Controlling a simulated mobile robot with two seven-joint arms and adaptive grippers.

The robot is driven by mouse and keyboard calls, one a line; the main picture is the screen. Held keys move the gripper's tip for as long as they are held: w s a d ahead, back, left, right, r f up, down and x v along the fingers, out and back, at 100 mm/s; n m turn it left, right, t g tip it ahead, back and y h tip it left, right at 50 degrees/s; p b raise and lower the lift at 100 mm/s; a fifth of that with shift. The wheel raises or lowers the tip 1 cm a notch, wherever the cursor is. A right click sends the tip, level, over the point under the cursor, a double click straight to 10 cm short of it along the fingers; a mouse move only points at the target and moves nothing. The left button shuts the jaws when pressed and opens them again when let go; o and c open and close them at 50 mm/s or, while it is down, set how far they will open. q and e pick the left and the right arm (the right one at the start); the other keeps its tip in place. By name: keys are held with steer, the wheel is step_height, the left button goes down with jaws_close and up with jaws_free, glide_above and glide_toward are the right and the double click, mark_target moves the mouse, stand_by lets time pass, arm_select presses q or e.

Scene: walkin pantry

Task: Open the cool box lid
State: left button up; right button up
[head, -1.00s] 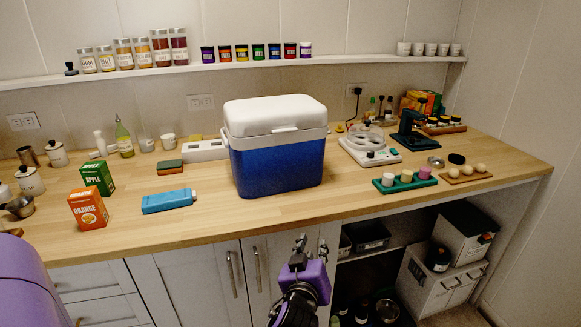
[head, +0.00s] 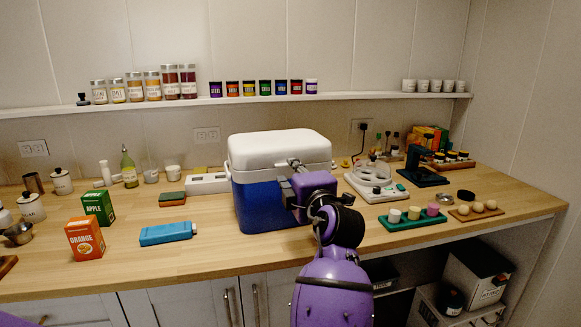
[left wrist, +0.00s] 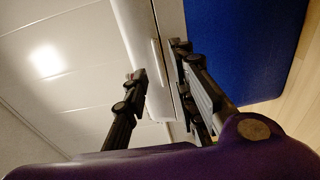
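The cool box (head: 258,205) stands on the counter with a blue body and a white lid (head: 265,147). The lid lies shut on the body. My left gripper (head: 292,180) is at the front of the box, toward its right side, and hides part of the front. In the left wrist view its fingers (left wrist: 160,62) are spread apart. The white lid edge with its raised front lip (left wrist: 156,62) lies between them, one finger over the lid side and the other by the blue body (left wrist: 245,50). I cannot tell whether they touch. My right gripper is not in view.
A blue carton (head: 168,233) lies left of the box, near orange (head: 85,238) and green (head: 98,207) boxes. A white scale (head: 372,187) and green tray (head: 415,220) stand to the right. A shelf with jars (head: 300,96) runs behind.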

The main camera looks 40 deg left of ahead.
mark_target(279, 147)
arm_select(q)
steer(key=shift+x, duration=1.35)
steer(key=shift+d, duration=0.1)
jaws_close()
